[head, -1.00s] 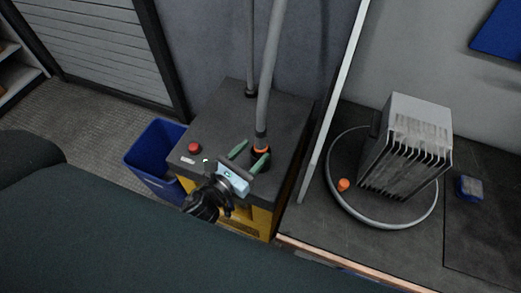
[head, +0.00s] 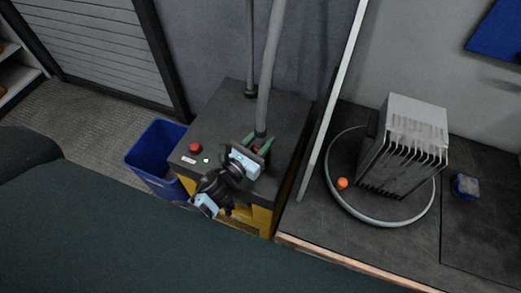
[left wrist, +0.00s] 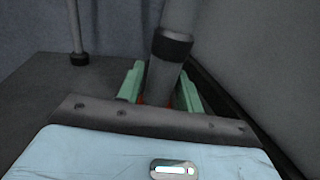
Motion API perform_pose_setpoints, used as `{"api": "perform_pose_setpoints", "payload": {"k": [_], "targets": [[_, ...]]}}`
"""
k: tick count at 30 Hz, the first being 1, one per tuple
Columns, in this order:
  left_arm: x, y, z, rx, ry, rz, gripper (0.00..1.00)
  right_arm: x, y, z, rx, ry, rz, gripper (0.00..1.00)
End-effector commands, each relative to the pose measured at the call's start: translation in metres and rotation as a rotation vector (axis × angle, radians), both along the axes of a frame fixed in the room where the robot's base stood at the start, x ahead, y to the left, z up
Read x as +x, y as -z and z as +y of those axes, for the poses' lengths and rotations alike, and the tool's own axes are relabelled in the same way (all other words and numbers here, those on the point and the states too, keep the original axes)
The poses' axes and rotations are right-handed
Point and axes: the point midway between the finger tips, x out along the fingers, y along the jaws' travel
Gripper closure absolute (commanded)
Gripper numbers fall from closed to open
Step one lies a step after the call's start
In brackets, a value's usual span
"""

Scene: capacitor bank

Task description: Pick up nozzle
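The nozzle is the lower end of a thick grey hose, with a dark collar (left wrist: 171,46) and a red-orange part below it. It stands in the top of the black and yellow machine (head: 226,115); in the head view the grey tube (head: 266,100) rises above it. My left gripper (head: 259,146) is at the nozzle's foot. In the left wrist view its green fingers (left wrist: 159,88) stand on either side of the nozzle, below the dark collar, and look open. Contact is unclear. The gripper body hides the nozzle's lowest part. My right gripper is out of view.
A red button (head: 195,148) and a small green light sit on the machine's top. A blue bin (head: 151,150) stands to its left. To the right, beyond a pale upright edge, a bench holds a finned grey block (head: 410,135), a grey ring and an orange piece (head: 342,184).

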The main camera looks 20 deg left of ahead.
Motion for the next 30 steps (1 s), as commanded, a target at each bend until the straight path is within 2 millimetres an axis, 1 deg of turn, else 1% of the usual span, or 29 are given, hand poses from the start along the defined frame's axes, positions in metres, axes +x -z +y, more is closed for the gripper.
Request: {"api": "perform_pose_setpoints", "payload": {"k": [1, 6, 8, 17, 20, 23, 30], "targets": [[0.0, 0.0, 0.0, 0.0, 0.0, 0.0, 0.71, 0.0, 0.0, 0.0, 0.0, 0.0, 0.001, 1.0], [0.0, 0.0, 0.0, 0.0, 0.0, 0.0, 0.93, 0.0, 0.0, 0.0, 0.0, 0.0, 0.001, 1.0], [0.0, 0.0, 0.0, 0.0, 0.0, 0.0, 1.0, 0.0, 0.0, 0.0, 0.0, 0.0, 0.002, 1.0], [0.0, -0.001, 0.0, 0.001, 0.0, -0.001, 1.0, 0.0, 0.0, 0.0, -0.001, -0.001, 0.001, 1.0], [0.0, -0.007, 0.0, 0.001, 0.001, -0.003, 1.0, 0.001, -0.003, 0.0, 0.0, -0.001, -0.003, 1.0], [0.001, -0.021, 0.001, 0.002, 0.002, -0.006, 1.0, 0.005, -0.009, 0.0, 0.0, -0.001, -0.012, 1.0], [0.001, -0.07, 0.001, 0.006, 0.003, -0.012, 1.0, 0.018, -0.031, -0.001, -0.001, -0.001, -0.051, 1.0]]}}
